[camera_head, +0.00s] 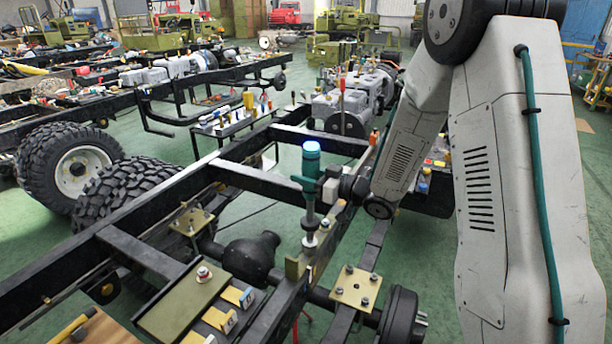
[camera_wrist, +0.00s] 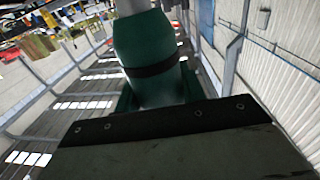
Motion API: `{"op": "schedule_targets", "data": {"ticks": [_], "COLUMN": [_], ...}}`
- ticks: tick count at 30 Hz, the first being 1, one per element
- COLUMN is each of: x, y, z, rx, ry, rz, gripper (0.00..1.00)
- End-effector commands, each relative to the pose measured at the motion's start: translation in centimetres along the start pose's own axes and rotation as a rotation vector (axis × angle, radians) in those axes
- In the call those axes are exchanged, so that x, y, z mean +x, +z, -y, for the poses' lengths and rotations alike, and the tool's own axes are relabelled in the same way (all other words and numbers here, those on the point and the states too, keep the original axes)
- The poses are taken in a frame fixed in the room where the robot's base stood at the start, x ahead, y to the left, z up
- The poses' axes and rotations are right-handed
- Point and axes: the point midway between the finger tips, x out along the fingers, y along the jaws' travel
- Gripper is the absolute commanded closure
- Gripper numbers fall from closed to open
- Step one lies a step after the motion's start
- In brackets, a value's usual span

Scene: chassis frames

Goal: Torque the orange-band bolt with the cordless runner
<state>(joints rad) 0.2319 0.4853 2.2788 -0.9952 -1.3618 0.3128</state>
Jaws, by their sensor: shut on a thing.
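The cordless runner (camera_head: 311,170) is a green upright tool with a lit blue ring near its top. My gripper (camera_head: 327,190) is shut on its body from the right. Its dark shaft points down to a pale bolt or socket end (camera_head: 310,241) on the black frame rail. I cannot tell whether the shaft touches it, and no orange band can be made out there. In the wrist view the runner's green body (camera_wrist: 150,62) with a dark band fills the upper middle, behind the dark gripper edge.
Brass plates with studs (camera_head: 356,287) sit beside the rail. Large tyres (camera_head: 68,172) stand at left. Green floor shows between the rails.

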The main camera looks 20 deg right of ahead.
Motion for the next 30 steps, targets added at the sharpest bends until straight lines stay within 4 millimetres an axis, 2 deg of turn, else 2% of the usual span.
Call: {"op": "schedule_targets", "data": {"ticks": [16,30], "x": [-0.1,0.0], "y": [0.2,-1.6], "z": [0.1,0.1], "rx": [0.006,0.0], "ry": [0.0,0.0], "rz": [0.009,0.002], "gripper": [1.0,1.0]}}
